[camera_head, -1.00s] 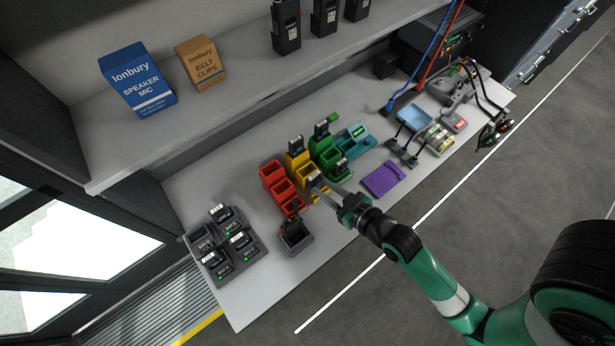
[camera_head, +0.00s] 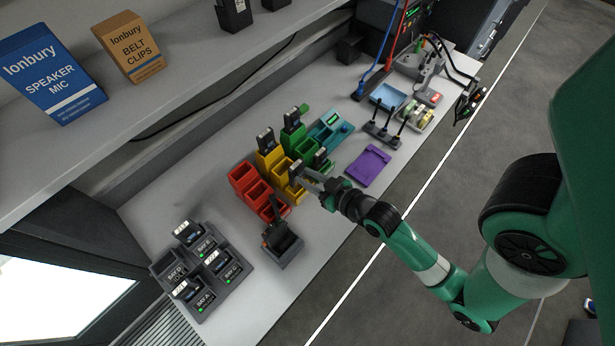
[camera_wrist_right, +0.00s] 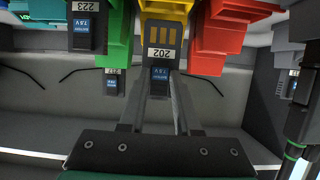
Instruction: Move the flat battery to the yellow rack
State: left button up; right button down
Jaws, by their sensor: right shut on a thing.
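The yellow rack (camera_head: 281,168) stands between the red and green racks on the bench. My right gripper (camera_head: 303,178) is at its front end, shut on a small dark battery (camera_head: 297,169). In the right wrist view this battery (camera_wrist_right: 162,34) shows contact strips and a white label reading 202, against the yellow rack (camera_wrist_right: 166,6). I cannot tell how deep it sits in the slot. Another dark battery (camera_head: 265,139) stands upright at the yellow rack's back end. My left gripper is not in view.
Red rack (camera_head: 243,174) is at left; green rack (camera_head: 304,146), holding batteries, is at right. A charger (camera_head: 236,279) with several batteries and one empty bay is at front left. A radio in a dark holder (camera_head: 288,252) and a purple tray (camera_head: 368,167) flank the gripper.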

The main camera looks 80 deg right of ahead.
jog(key=shift+f+b, duration=2.1)
jog(key=shift+f, duration=0.35)
jog(key=shift+f, duration=0.25)
jog(key=c, duration=0.5)
grip_release()
jog(key=shift+c, duration=0.2)
jog(key=v, duration=1.1)
jog(key=shift+s+p, duration=0.25)
jog(key=shift+p, duration=0.05)
